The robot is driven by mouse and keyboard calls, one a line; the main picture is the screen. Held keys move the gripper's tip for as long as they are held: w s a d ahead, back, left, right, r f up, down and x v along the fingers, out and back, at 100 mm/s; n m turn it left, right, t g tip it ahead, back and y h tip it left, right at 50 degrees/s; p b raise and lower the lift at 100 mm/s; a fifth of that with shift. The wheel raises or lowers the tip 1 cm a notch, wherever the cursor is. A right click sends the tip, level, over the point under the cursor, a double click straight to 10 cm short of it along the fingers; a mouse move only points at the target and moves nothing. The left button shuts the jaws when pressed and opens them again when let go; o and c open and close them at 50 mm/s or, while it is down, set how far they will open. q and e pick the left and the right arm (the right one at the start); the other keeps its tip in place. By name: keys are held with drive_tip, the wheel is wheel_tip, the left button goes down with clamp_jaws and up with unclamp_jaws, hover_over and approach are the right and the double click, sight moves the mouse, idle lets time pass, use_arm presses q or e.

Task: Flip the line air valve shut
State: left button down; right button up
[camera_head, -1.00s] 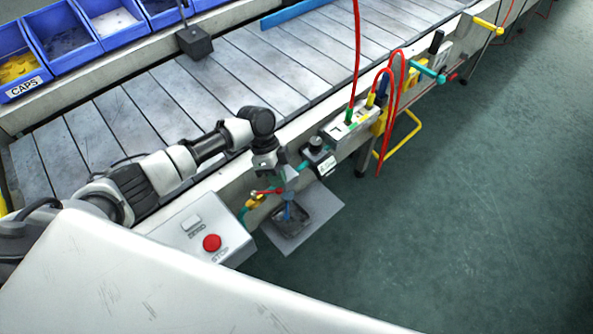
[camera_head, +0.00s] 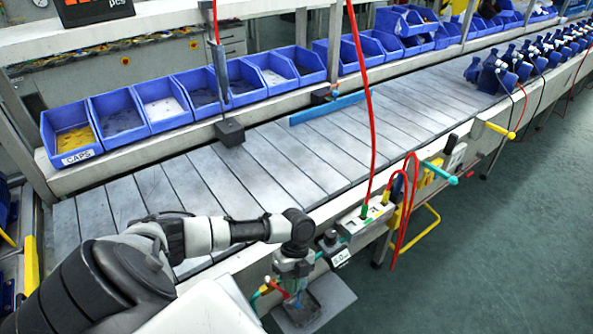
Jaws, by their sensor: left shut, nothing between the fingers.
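The line air valve (camera_head: 264,289) is a small brass-yellow fitting with a red lever, on the front side of the conveyor frame, at the lower middle of the picture. A green hose piece joins it. The red lever (camera_head: 279,289) slants down to the right towards my left gripper. My left gripper (camera_head: 298,303) points down just right of the lever, shut and empty, with blue near its tips. I cannot tell whether it touches the lever. The gripper and wrist hide part of the valve's surroundings. My right gripper is out of view.
A regulator with a black knob (camera_head: 330,239) sits just right of my wrist. Further right are a grey manifold (camera_head: 366,222) with red hoses and a yellow bracket. A dark tray (camera_head: 303,314) lies below the gripper. Blue bins (camera_head: 119,113) line the conveyor's far side. The floor at right is clear.

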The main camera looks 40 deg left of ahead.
use_arm(q)
drive_tip(key=shift+s+a, duration=0.1)
drive_tip(key=shift+a, duration=0.75)
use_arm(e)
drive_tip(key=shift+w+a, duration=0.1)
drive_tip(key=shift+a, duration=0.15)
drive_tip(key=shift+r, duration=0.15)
